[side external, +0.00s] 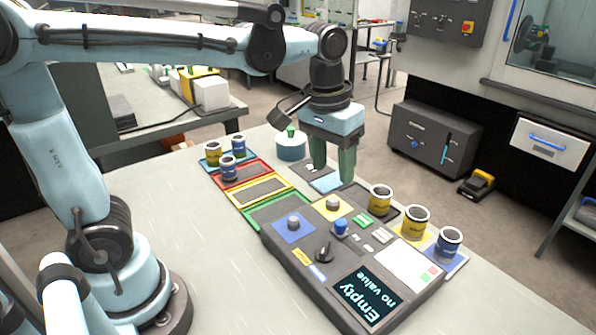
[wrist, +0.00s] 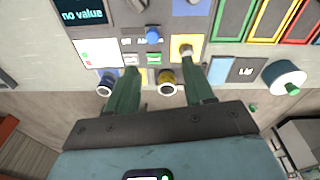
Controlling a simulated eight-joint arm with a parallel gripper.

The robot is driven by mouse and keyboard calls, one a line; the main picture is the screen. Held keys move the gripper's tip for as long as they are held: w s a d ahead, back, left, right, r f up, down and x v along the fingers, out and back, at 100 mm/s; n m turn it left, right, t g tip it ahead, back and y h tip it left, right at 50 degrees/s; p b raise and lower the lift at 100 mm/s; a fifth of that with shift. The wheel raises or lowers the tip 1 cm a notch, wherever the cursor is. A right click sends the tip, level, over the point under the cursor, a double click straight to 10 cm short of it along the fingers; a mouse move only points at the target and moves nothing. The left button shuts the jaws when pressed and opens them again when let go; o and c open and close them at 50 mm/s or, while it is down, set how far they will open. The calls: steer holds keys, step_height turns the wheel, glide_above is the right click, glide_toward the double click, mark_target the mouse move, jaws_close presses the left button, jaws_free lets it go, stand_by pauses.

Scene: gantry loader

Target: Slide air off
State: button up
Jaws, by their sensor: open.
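The dark control panel (side external: 285,250) lies on the table. Its small green-and-white switches (side external: 362,220) sit beside a blue button (side external: 341,227). In the wrist view the green switch (wrist: 154,58) is below the blue button, with a white piece at its left. Their labels and slide positions are too small to read, so I cannot tell which one is air. My gripper (side external: 333,178) is open and empty, pointing down over the panel's far edge. In the wrist view its green fingers (wrist: 163,76) are wide apart, with a yellow can (wrist: 167,88) between them in the picture.
Yellow and blue cans (side external: 415,222) stand along the panel's right edge. A grey knob (side external: 333,203) is near my fingers. The display (side external: 368,297) reads "Empty no value". Coloured trays (side external: 262,189), more cans (side external: 213,153) and a teal-and-white cylinder (side external: 291,150) are left. The front table is clear.

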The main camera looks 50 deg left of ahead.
mark_target(341, 222)
steer(key=shift+g, duration=0.8)
steer(key=f, duration=0.4)
steer(key=w+d+f, duration=0.1)
steer(key=f, duration=0.7)
steer(key=shift+w+d, duration=0.35)
jaws_close()
